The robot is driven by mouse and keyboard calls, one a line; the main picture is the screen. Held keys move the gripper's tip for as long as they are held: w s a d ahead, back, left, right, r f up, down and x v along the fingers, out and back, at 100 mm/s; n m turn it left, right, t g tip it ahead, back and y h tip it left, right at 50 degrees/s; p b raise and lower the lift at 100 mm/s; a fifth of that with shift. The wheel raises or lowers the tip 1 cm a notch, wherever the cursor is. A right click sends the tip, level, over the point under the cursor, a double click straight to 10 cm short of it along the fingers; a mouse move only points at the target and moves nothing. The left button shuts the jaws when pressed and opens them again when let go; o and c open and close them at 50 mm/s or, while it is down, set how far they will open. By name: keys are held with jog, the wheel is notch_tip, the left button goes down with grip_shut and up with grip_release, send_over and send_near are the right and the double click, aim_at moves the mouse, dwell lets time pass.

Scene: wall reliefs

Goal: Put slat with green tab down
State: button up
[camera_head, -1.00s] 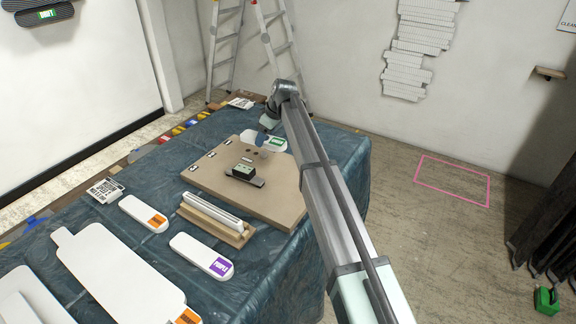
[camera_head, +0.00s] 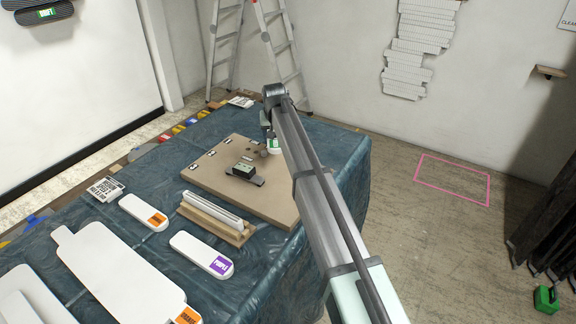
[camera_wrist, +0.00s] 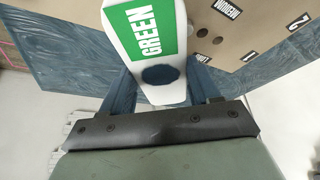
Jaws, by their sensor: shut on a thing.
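The white slat with the green tab (camera_wrist: 150,45) is held in my gripper (camera_wrist: 160,88). In the wrist view its green label reads GREEN, and a dark round spot lies below the label between the blue fingers. In the head view only a small part of the slat (camera_head: 273,148) shows beside my arm, near the back right edge of the brown board (camera_head: 240,200). My arm hides the rest. I cannot tell whether the slat touches the board.
White slats with orange (camera_head: 143,212) and purple (camera_head: 200,255) tabs lie on the blue-covered table (camera_head: 255,275). A ladder (camera_head: 275,45) stands behind.

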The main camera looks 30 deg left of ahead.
jog(key=m+h, duration=0.1)
jog(key=m, duration=0.1)
jog(key=d+m, duration=0.1)
jog(key=m, duration=0.1)
jog(key=m+h, duration=0.1)
jog(key=m, duration=0.1)
jog(key=shift+w+d+r+m+t+h, duration=0.3)
jog(key=shift+w+m+t, duration=0.05)
jog(key=shift+m+t, duration=0.05)
jog(key=shift+s+d+f+m+g+h, duration=0.15)
jog(key=shift+d+f+m+g+h, duration=0.55)
jog(key=shift+f+m, duration=1.6)
jog(key=shift+s+d+f+m+g+h, duration=0.15)
jog(key=shift+d+f+m+g+h, duration=0.45)
jog(key=shift+m, duration=3.3)
jog(key=shift+s+d+f+m+g+h, duration=0.15)
jog(key=shift+d+f+m+g+h, duration=0.3)
jog(key=shift+f+m+g+h, duration=1.75)
jog(key=shift+r+m+t+y, duration=0.3)
jog(key=shift+m+t+y, duration=0.15)
jog(key=shift+t+y, duration=0.15)
jog(key=shift+r+m+t+y, duration=0.25)
jog(key=shift+m+t+y, duration=0.2)
jog(key=shift+t+y, duration=0.15)
jog(key=o, duration=1.1)
jog(key=v, duration=1.2)
jog(key=shift+r, duration=0.1)
